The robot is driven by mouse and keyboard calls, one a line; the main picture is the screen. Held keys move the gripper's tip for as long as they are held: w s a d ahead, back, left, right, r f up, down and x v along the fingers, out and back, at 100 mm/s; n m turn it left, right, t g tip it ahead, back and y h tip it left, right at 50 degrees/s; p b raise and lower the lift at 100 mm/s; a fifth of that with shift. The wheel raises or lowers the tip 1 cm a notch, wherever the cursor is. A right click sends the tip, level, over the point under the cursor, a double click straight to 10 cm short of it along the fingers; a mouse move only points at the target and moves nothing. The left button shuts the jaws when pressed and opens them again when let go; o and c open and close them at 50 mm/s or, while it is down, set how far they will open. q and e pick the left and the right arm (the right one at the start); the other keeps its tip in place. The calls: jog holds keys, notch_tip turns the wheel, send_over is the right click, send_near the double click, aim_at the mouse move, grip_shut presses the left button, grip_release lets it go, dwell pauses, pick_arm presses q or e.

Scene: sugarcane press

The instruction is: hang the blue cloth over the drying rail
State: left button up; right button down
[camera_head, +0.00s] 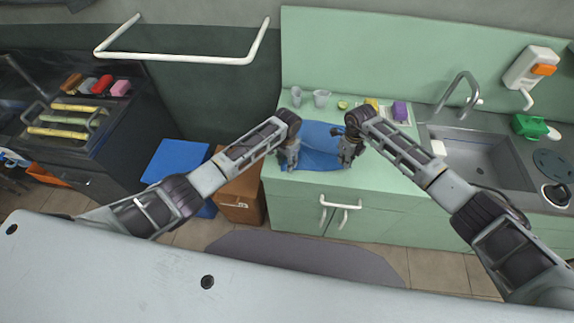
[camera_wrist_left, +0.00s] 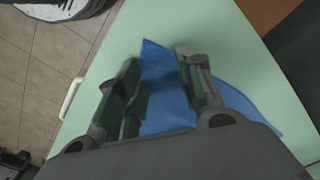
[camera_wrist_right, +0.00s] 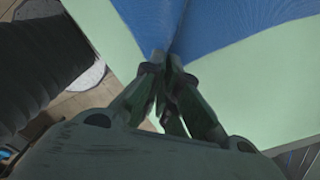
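The blue cloth (camera_head: 318,158) lies on the green counter near its front edge, between my two grippers. My left gripper (camera_head: 289,160) is at the cloth's left side. In the left wrist view its fingers (camera_wrist_left: 157,55) are apart, with the cloth (camera_wrist_left: 165,108) below and between them. My right gripper (camera_head: 348,156) is at the cloth's right side. In the right wrist view its fingers (camera_wrist_right: 165,62) are together on the cloth (camera_wrist_right: 215,25), whose folds run into the fingertips. The white drying rail (camera_head: 180,58) sticks out from the wall at upper left, empty.
Two cups (camera_head: 321,98), a yellow item and a purple sponge (camera_head: 400,111) stand behind the cloth. A sink (camera_head: 470,160) with a tap is at right. A dark rack (camera_head: 70,122) with coloured items stands at left. A blue bin (camera_head: 178,160) and a brown box (camera_head: 240,197) are left of the counter.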

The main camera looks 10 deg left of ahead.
pick_arm(q)
jog(key=shift+s+f, duration=0.1)
grip_shut()
dwell(0.3)
jog(key=shift+r, duration=2.55)
